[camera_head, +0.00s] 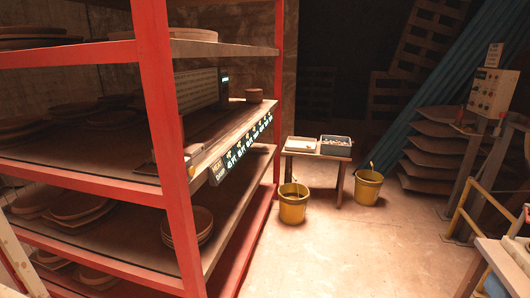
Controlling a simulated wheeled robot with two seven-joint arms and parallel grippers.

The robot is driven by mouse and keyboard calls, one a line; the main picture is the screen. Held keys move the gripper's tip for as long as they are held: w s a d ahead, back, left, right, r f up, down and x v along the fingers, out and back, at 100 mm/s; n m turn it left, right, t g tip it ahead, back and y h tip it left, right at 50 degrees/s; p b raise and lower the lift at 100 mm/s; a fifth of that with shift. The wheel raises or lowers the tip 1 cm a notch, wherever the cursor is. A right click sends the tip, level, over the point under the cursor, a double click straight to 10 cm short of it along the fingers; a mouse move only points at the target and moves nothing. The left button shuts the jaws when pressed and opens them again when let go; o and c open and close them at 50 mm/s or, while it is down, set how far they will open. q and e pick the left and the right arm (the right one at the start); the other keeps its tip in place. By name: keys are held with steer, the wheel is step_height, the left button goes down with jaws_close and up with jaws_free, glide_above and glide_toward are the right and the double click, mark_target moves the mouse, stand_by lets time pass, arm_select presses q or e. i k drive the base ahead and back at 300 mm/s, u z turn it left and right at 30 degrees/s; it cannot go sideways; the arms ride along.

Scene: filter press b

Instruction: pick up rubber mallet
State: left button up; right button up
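I cannot make out a rubber mallet anywhere in the head view. A small orange-tan item (193,149) lies at the front edge of the middle shelf, beside the red post, but it is too small to identify. Neither of my grippers shows in this view.
A red-framed rack (160,110) with round plates fills the left. A small table (318,154) holds a light tray (300,144) and a blue-grey bin (336,145). Two yellow buckets (293,204) (367,188) stand by it. A control box (493,92) and yellow rail (470,222) are right. The central floor is clear.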

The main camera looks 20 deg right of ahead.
mark_target(256, 151)
steer(key=z, duration=0.8)
steer(key=i, duration=0.7)
steer(key=z, duration=1)
steer(key=i, duration=0.85)
steer(key=u, duration=0.45)
steer(key=i, duration=0.9)
steer(key=u, duration=0.65)
steer(key=i, duration=0.95)
steer(key=z, duration=1.05)
steer(key=i, duration=1)
steer(key=u, duration=0.5)
steer(key=i, duration=1.05)
steer(key=u, duration=0.8)
